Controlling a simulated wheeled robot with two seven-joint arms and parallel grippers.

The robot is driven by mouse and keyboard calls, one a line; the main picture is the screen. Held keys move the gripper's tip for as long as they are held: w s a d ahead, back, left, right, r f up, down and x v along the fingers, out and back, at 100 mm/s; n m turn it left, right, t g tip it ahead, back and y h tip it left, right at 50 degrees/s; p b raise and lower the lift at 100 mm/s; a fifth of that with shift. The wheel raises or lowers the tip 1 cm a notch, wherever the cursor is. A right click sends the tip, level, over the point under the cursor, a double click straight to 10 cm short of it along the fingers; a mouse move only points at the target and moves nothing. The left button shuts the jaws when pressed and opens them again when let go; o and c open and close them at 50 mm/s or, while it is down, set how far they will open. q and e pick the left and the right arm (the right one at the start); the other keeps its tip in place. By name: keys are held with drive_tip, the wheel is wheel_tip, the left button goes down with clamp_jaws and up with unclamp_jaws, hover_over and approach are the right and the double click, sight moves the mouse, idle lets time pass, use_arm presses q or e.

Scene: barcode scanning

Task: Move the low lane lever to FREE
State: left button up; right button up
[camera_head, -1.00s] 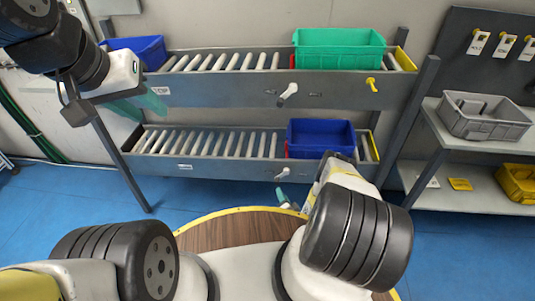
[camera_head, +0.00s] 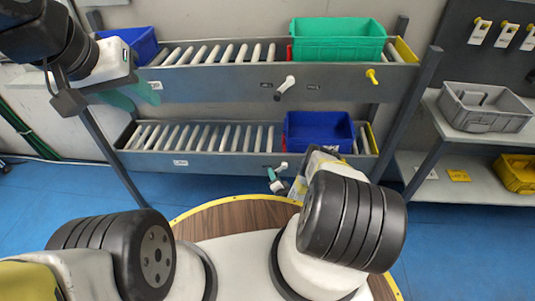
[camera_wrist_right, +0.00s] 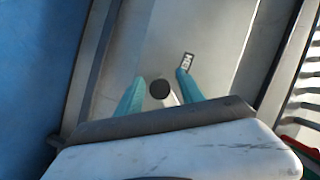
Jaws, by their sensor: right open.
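The low lane lever (camera_head: 281,168) is a small white handle on the front rail of the lower roller lane (camera_head: 225,165). In the right wrist view the lever's dark round end (camera_wrist_right: 160,89) shows between my two teal fingertips. My right gripper (camera_head: 277,181) is open at the lever, one finger on either side; I cannot tell whether either touches it. A small label (camera_wrist_right: 187,62) sits beyond the right fingertip; its text is too small to read. My left gripper (camera_head: 132,97) is raised at the left, in front of the upper lane's end, its teal fingers apart and empty.
The upper lane (camera_head: 215,83) carries a green bin (camera_head: 338,45), with its own white lever (camera_head: 284,88) below. Blue bins stand on the lower lane (camera_head: 320,134) and at upper left (camera_head: 138,42). A shelf with a grey crate (camera_head: 485,110) stands at right.

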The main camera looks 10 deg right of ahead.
drive_tip(key=shift+c, duration=0.5)
clamp_jaws()
idle(0.8)
